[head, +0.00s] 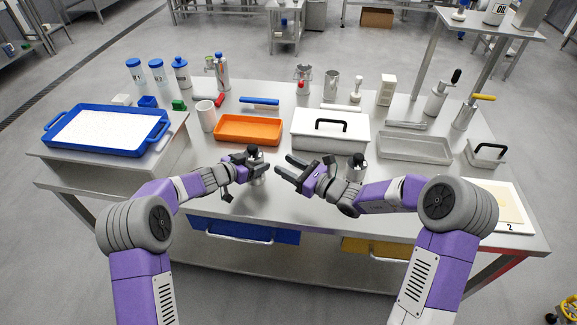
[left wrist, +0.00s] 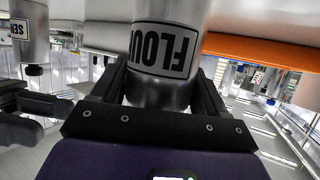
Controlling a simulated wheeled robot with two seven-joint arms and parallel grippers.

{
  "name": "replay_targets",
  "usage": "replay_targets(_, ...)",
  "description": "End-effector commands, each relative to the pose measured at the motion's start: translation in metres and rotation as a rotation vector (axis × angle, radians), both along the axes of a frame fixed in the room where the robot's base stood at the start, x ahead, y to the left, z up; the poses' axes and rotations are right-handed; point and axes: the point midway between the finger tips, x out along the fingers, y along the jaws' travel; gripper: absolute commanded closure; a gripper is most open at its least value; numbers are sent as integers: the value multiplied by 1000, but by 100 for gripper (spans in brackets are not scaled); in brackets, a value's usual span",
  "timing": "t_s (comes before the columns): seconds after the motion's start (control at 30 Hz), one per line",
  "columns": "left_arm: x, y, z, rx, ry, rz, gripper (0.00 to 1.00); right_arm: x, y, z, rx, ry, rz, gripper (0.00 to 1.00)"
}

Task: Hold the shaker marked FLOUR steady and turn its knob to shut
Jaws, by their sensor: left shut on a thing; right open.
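The FLOUR shaker (head: 258,181) is a metal cylinder with a black knob (head: 254,150) on top, near the front middle of the table. My left gripper (head: 254,164) is shut around its body. In the left wrist view the shaker (left wrist: 165,50) appears upside down, its FLOUR label between the two fingers. The knob is outside that view. My right gripper (head: 284,168) is open and empty, just right of the shaker, its fingers pointing toward it. In the left wrist view dark fingers (left wrist: 30,115) show at the left edge. The knob's setting is too small to read.
A second black-knobbed shaker (head: 356,168) stands behind my right forearm; its partly visible label (left wrist: 19,29) starts with "SE". An orange tray (head: 249,142) and a white lidded box (head: 330,143) stand just behind. A blue tray (head: 73,150) is far left. The front table strip is mostly clear.

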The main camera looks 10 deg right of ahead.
Motion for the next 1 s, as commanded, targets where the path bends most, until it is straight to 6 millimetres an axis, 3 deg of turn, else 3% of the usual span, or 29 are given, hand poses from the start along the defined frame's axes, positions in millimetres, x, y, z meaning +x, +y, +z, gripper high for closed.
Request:
replay_targets(0.13,0,0,0,0,0,0,70,0,0,0,0,0,0,54)
replay_targets(0.17,0,0,0,0,0,0,22,0,0,0,0,0,0,54)
replay_targets(0.3,0,0,0,0,0,0,0,0,0,0,0,0,0,54)
replay_targets(0.67,-4,6,4,-1,-1,2,0,0,0,0,0,0,0,54)
replay_targets(1.0,-46,52,30,-1,-1,3,0,0,0,0,0,0,0,54)
